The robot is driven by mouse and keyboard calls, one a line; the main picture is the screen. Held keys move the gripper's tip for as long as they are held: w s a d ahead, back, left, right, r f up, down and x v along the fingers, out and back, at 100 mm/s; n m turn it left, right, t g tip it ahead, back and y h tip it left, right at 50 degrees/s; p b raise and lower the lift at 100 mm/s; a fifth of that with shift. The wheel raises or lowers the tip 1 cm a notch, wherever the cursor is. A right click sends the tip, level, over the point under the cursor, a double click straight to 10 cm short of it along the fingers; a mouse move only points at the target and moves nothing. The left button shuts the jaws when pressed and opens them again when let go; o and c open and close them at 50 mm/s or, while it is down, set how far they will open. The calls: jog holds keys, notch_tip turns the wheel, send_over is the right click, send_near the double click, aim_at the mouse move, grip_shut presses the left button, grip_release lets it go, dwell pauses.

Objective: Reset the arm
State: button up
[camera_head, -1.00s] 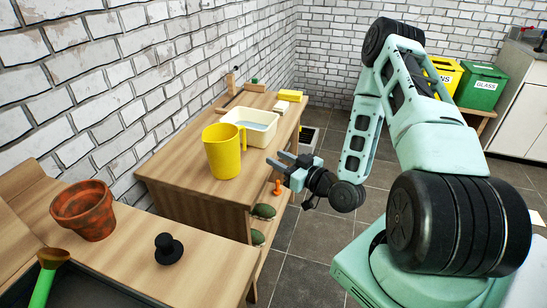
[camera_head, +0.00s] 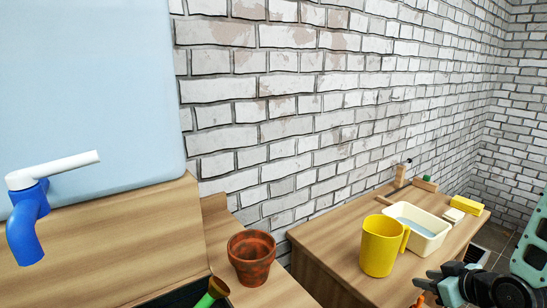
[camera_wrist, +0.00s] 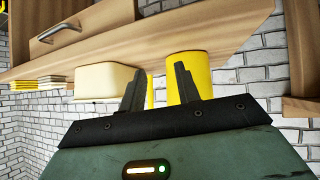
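My gripper (camera_head: 428,280) is at the lower right of the head view, with the rest of my arm mostly cut off by the frame. In the wrist view, its two dark fingers (camera_wrist: 159,80) stand apart with nothing held between them. It is in front of and to the right of a yellow pitcher (camera_head: 378,247), apart from it. The pitcher also shows beyond the fingers in the wrist view (camera_wrist: 202,75), which is upside down.
A wooden bench (camera_head: 330,258) bears the pitcher, a cream basin (camera_head: 428,243) and a yellow block (camera_head: 467,206). A terracotta pot (camera_head: 251,258) stands on a nearer worktop. A blue tap (camera_head: 27,225) and a light-blue panel (camera_head: 85,90) are at left. A brick wall runs behind.

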jog(key=s+a+r+m+g+h, duration=0.2)
jog(key=s+a+r+g, duration=0.15)
jog(key=s+r, duration=0.3)
jog(key=s+a+r+m+g+h, duration=0.1)
jog(key=s+a+r+m+g, duration=0.25)
jog(key=s+r, duration=0.3)
jog(key=s+a+r+n+g+p, duration=0.1)
jog(key=s+a+r+n+p, duration=0.3)
jog(key=a, duration=0.4)
jog(key=s+a+r+n+g+p, duration=0.2)
jog(key=s+a+r+n+p, duration=0.2)
jog(key=s+a+r, duration=0.3)
jog(key=shift+s+a+y+p, duration=0.3)
jog(key=shift+s+a+p, duration=0.4)
jog(key=shift+a, duration=0.15)
jog(key=shift+n, duration=0.25)
